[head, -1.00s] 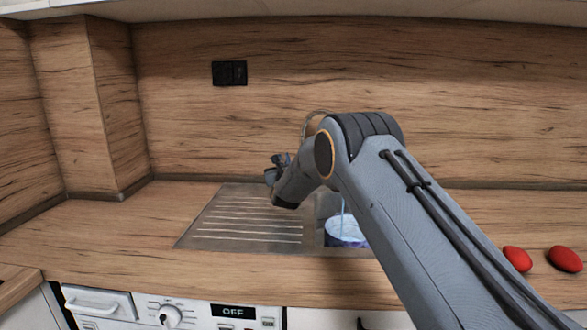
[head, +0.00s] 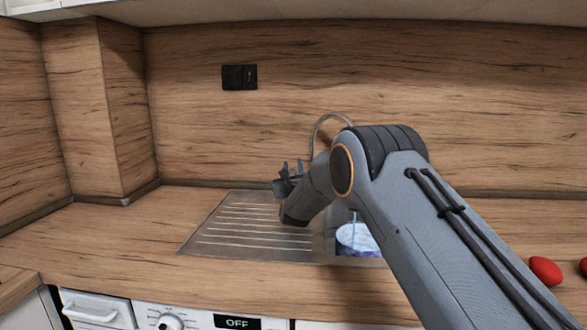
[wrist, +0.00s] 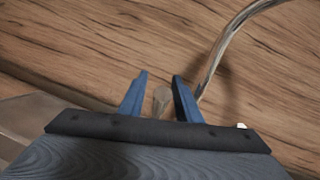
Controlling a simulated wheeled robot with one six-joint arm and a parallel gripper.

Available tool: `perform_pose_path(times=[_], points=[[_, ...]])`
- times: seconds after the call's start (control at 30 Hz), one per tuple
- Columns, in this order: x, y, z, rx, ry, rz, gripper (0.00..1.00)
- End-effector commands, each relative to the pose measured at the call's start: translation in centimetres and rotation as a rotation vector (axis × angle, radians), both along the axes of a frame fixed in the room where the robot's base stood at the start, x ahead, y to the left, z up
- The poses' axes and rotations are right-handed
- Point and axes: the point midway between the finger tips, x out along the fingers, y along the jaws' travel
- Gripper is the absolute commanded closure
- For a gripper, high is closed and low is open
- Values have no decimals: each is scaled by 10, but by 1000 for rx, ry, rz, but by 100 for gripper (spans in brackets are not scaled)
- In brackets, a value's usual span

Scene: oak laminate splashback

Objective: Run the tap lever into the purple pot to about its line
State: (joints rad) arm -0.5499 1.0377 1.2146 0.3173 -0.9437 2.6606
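The purple pot (head: 357,244) stands in the sink basin, partly hidden by my arm. A thin stream of water (head: 354,217) falls into it, and pale water shows inside. I cannot make out its line. The tap's curved spout (head: 330,120) rises behind my arm; it also shows in the wrist view (wrist: 228,48). My gripper (head: 292,170) is left of the spout, above the back of the drainer. In the wrist view its blue fingers (wrist: 158,84) are apart, with the grey-brown tap lever (wrist: 162,100) showing between them. Whether they touch it I cannot tell.
The ribbed metal drainer (head: 245,228) lies clear left of the basin. Red items (head: 545,270) lie on the counter at the right. A wooden splashback (head: 430,90) with a black socket (head: 239,77) stands behind. An appliance panel (head: 190,315) is below the counter.

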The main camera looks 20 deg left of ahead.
Motion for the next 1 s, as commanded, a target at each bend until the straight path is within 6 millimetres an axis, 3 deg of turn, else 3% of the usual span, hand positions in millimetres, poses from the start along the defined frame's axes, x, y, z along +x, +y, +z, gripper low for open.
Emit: perform_pose_path(times=[0.27,0.7,1.0], points=[[-4,-2,-1,0,0,0,69],[-59,-17,-15,-1,1,0,69],[-73,-21,-18,0,0,0,69]])
